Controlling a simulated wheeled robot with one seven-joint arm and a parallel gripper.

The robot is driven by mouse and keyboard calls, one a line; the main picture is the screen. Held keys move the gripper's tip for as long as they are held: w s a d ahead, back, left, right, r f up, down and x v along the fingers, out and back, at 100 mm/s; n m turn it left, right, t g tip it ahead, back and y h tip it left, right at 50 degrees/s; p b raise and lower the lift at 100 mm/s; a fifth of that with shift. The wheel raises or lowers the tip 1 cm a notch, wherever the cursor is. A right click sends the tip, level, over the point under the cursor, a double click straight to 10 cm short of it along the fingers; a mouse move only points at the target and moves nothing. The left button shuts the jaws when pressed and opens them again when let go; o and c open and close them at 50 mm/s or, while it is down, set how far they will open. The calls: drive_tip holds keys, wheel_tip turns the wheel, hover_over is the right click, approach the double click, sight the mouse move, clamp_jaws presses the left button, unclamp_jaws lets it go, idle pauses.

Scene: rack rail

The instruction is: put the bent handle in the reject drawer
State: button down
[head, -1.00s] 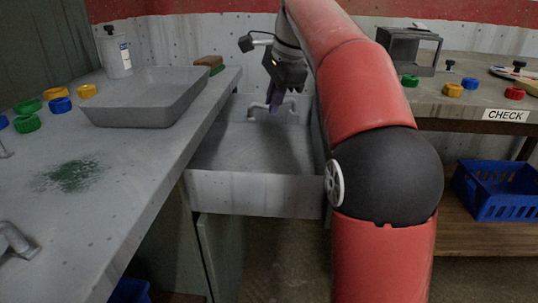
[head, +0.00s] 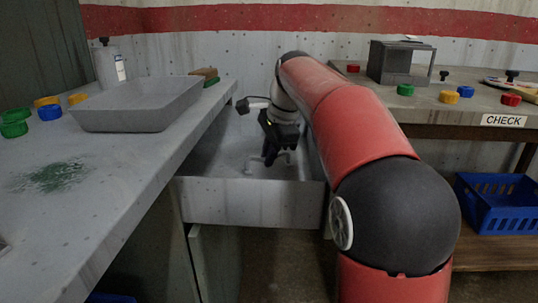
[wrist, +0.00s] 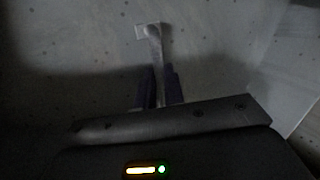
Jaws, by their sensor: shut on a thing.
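The bent handle (head: 249,167) is a small grey metal piece, low inside the open reject drawer (head: 245,204). My gripper (head: 269,160) reaches down into the drawer and is shut on the handle. In the wrist view the handle (wrist: 155,42) sticks out from between the two dark fingers (wrist: 160,88), its flat end pointing away above the grey floor. I cannot tell whether the handle touches the drawer floor. The part between the fingers is hidden.
A bench with a grey tray (head: 138,104), coloured caps (head: 50,112) and a canister (head: 108,66) stands at left. At right is a table with a CHECK label (head: 503,120), caps and a grey box (head: 401,63). A blue crate (head: 497,200) sits below it.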

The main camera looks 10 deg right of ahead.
drive_tip(key=shift+f, duration=0.15)
drive_tip(key=c, duration=1.5)
unclamp_jaws()
drive_tip(key=p+v, duration=0.3)
drive_tip(key=v, duration=0.9)
drive_tip(key=shift+p, duration=0.3)
